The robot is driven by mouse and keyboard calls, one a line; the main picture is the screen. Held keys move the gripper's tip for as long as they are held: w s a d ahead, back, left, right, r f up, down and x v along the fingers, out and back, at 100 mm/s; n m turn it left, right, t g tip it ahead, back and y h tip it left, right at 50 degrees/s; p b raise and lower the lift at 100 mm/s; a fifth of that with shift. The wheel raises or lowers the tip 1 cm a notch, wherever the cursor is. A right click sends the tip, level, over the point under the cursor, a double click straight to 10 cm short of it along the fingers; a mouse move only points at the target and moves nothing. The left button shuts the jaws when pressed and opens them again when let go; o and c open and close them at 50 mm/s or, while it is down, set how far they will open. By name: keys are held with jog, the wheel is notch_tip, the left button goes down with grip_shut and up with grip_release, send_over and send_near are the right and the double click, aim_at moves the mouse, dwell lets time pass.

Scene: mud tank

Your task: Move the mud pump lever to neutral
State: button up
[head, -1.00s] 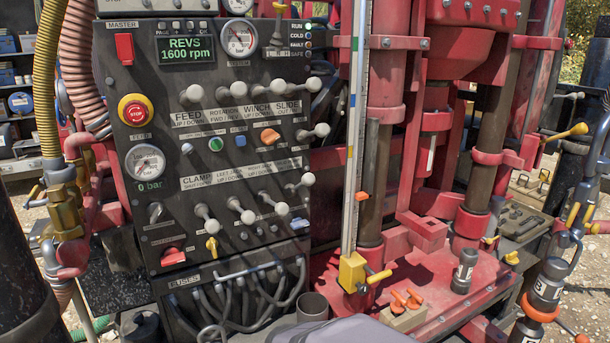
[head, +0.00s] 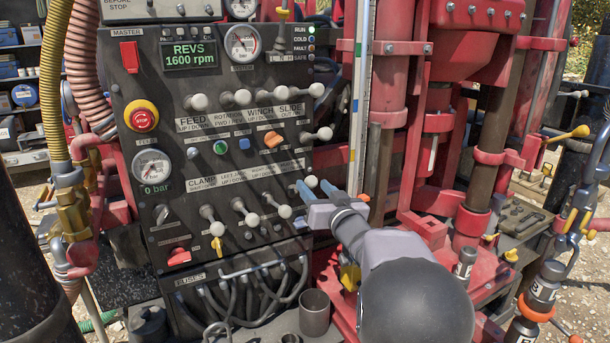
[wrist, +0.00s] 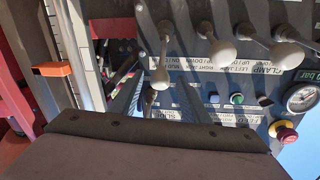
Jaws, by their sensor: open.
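The black control panel (head: 165,75) carries two main rows of levers with pale knobs.
A red stop button (head: 142,119) and a gauge at 0 bar (head: 151,169) are on the panel's left. Upper-row levers (head: 242,97) stick out above my gripper. The red mast (head: 386,85) with a scale stands close on the right. Cables hang below.

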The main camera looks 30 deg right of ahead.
jog(key=shift+w+r+p, duration=0.15)
jog(key=shift+w+p, duration=0.15)
jog(key=shift+w, duration=0.25)
jog(key=shift+w+d+p, duration=0.25)
jog(key=shift+w+p, duration=0.45)
jog(key=shift+w, duration=0.85)
jog(key=shift+w+d+p, duration=0.2)
jog(key=shift+w+p, duration=0.45)
jog(key=shift+w, duration=0.9)
grip_shut()
